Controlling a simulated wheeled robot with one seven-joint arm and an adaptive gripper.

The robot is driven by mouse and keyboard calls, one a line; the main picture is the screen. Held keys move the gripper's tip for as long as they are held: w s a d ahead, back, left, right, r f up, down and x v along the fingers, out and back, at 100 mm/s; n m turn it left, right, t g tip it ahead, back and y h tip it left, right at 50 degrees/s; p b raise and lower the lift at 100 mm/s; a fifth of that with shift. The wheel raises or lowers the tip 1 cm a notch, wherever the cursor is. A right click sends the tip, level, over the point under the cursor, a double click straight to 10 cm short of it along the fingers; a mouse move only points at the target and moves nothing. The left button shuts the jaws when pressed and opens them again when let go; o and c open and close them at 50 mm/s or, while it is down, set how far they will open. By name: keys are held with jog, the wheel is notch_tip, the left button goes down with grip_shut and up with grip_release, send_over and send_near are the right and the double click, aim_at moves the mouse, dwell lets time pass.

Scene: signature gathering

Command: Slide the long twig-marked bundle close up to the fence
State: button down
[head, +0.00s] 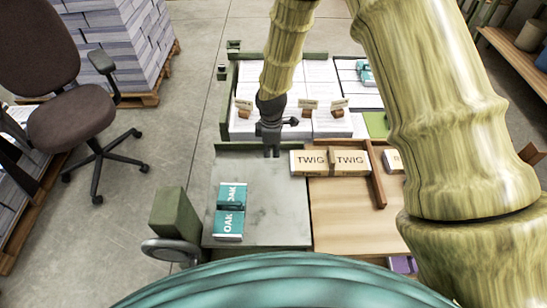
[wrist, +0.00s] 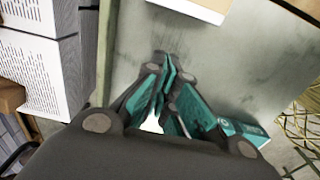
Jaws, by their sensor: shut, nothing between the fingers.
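The long bundle marked TWIG (head: 330,162) is cream with dark letters and a band at its middle. It lies lengthwise left to right, its left end at the grey plate's right edge and the rest over the wooden top. A low green strip (head: 250,146) runs along the plate's back edge; I cannot tell whether this or the brown wooden rail (head: 377,178) at the bundle's right is the fence. My gripper (head: 271,153) is shut and empty, pointing down just left of the bundle, apart from it. In the wrist view the fingertips (wrist: 167,62) are together; a pale block edge (wrist: 195,8) shows beyond.
A teal bundle marked OAK (head: 229,222) lies on the grey plate (head: 275,225) at front left. Paper stacks (head: 310,90) stand behind the plate. A green block (head: 175,212) is at its left. The plate's middle is clear.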

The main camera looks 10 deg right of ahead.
jog(key=shift+a+r+b, duration=0.1)
jog(key=shift+r+b, duration=0.45)
jog(key=shift+r, duration=2.35)
